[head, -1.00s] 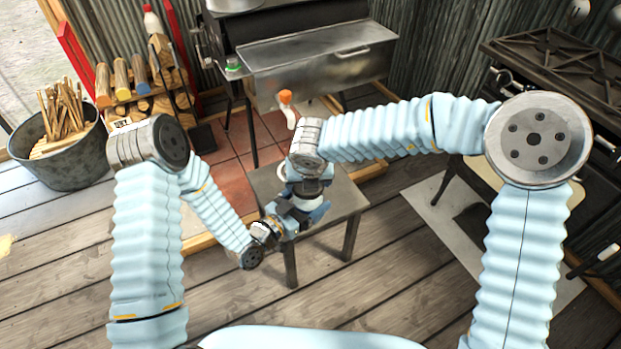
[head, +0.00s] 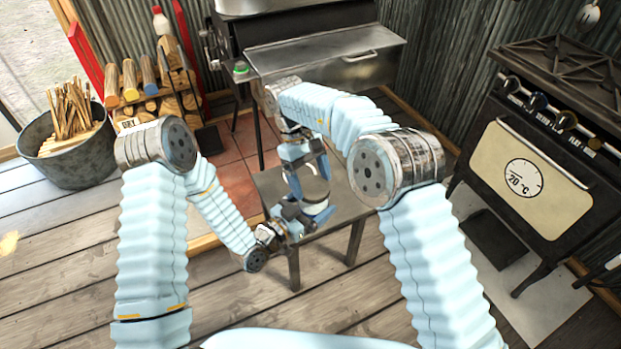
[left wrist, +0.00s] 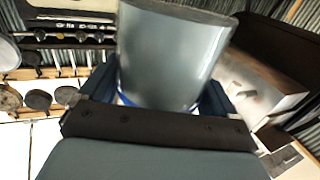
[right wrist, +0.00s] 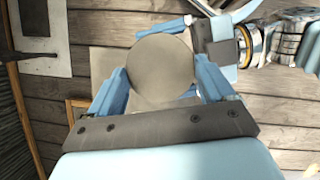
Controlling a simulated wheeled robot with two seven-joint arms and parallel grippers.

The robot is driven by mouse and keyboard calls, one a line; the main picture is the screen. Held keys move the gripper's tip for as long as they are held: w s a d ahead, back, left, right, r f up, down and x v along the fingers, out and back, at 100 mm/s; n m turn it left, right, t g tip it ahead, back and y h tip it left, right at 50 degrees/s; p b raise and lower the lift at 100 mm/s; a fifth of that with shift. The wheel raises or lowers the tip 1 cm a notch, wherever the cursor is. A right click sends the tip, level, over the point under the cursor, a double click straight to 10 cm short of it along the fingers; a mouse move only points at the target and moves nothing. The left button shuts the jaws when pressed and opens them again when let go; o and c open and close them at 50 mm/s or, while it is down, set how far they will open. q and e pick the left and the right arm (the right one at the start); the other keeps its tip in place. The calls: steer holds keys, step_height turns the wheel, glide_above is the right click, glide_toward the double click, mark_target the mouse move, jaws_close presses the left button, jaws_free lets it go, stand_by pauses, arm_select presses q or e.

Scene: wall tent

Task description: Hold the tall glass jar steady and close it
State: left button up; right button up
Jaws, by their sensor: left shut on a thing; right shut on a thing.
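The tall glass jar (left wrist: 172,55) stands out as a grey-blue cylinder between my left gripper's fingers in the left wrist view. My left gripper (head: 305,218) is shut on it, low over the small table. A round, flat, tan lid (right wrist: 158,70) lies between the fingers of my right gripper (right wrist: 160,88), which is shut on it. In the head view my right gripper (head: 308,168) is above my left one. My left gripper (right wrist: 205,30) also shows beyond the lid in the right wrist view. I cannot tell whether the lid touches the jar's rim.
The small grey table (head: 270,185) is below my grippers. A metal grill (head: 325,58) stands behind it. A stove (head: 530,150) stands at right. A bucket of kindling (head: 65,155) and a firewood rack (head: 150,95) are at left. Wooden floor is open in front.

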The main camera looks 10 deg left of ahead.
steer(key=o, duration=0.9)
steer(key=shift+r, duration=0.1)
steer(key=shift+r, duration=2.2)
